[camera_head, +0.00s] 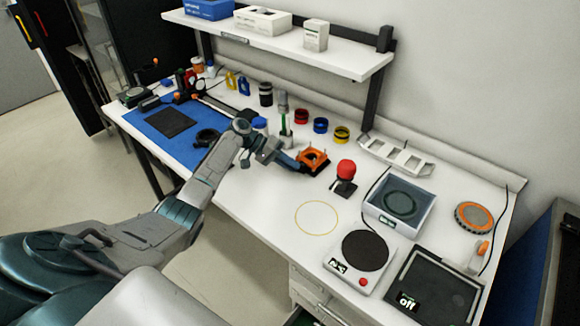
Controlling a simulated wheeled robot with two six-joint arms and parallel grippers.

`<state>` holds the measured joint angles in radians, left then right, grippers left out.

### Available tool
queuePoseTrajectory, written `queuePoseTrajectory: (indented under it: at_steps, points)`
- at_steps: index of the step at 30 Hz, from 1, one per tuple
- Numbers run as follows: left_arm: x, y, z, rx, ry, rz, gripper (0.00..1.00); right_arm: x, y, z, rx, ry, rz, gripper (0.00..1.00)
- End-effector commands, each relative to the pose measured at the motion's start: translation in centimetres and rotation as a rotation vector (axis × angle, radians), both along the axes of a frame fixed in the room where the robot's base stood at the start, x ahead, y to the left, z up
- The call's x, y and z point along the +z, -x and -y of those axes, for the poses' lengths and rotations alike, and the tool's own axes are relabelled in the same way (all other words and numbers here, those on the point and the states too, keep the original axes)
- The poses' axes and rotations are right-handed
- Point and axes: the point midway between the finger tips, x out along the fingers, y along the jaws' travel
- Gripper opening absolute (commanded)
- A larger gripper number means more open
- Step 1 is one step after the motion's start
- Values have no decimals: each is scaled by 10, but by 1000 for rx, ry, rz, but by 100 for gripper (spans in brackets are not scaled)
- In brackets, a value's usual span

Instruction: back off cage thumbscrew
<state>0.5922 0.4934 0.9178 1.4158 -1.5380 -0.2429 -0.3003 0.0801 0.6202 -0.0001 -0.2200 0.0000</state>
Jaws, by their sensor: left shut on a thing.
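The cage (314,159) is a small orange frame on a dark base, standing on the white bench near its middle. My left gripper (297,165) reaches in from the left and meets the cage at its left side, low over the bench. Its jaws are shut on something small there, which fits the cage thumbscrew. The thumbscrew itself is too small and too covered by the jaws to make out. My right gripper is not in view.
A red-topped black device (345,174) stands close right of the cage. A yellow circle (317,218) marks clear bench in front. Behind are red (301,117), blue (320,125) and yellow (342,134) rings. A round black plate (365,250) is at front right.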

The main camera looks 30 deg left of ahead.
Motion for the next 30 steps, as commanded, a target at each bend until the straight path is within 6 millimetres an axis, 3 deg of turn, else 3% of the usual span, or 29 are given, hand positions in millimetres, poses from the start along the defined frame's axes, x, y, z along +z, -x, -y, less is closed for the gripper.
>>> queuePoseTrajectory:
  at_steps: [9,10,13,23,30]
  points:
    - [-1,1,0,-1,1,-3,0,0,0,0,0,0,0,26]
    - [-1,1,0,-1,1,-2,19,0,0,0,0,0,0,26]
    - [-1,1,0,-1,1,-2,37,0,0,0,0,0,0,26]
    - [0,1,-3,-1,0,-1,37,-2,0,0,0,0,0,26]
    - [17,11,-34,0,-3,2,37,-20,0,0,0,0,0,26]
